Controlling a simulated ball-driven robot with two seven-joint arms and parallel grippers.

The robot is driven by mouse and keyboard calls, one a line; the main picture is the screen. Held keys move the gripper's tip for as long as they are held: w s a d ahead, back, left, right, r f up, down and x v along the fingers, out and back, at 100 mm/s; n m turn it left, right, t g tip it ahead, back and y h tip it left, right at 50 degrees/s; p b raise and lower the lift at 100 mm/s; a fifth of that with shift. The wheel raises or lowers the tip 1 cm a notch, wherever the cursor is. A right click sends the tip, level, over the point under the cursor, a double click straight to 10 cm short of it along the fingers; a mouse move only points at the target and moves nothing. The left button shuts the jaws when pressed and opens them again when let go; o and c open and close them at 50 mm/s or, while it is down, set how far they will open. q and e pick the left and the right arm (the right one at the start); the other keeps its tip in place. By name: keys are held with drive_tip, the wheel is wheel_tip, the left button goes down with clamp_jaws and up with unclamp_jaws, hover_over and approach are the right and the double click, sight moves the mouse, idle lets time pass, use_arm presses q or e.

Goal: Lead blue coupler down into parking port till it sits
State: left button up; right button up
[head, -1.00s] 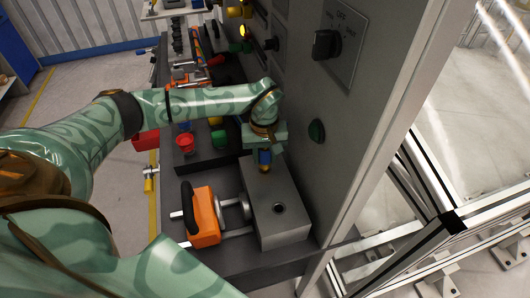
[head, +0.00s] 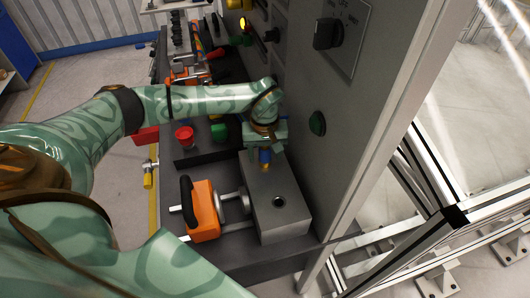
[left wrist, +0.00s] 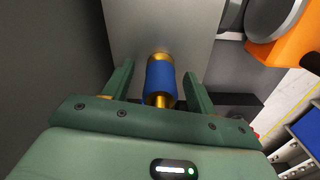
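The blue coupler (head: 264,156) has a blue sleeve and brass ends. It is upright at the back part of the grey block (head: 290,222). Its lower end meets the block's face in the left wrist view, but I cannot tell how deep it sits. A dark round port (head: 279,202) shows empty in the block's top, nearer me. My left gripper (head: 265,145) is over the coupler. In the left wrist view, the fingers (left wrist: 160,85) stand on both sides of the coupler (left wrist: 160,78) with a gap at each side. My right gripper is out of view.
An orange clamp-like unit with a black handle (head: 202,210) stands left of the block. The grey panel (head: 345,120) with a black knob and green button rises close on the right.

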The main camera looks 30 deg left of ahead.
use_arm(q)
wheel_tip(320, 180, up, 16)
drive_tip(key=p, duration=0.2)
idle(0.4)
drive_tip(key=shift+r, duration=0.1)
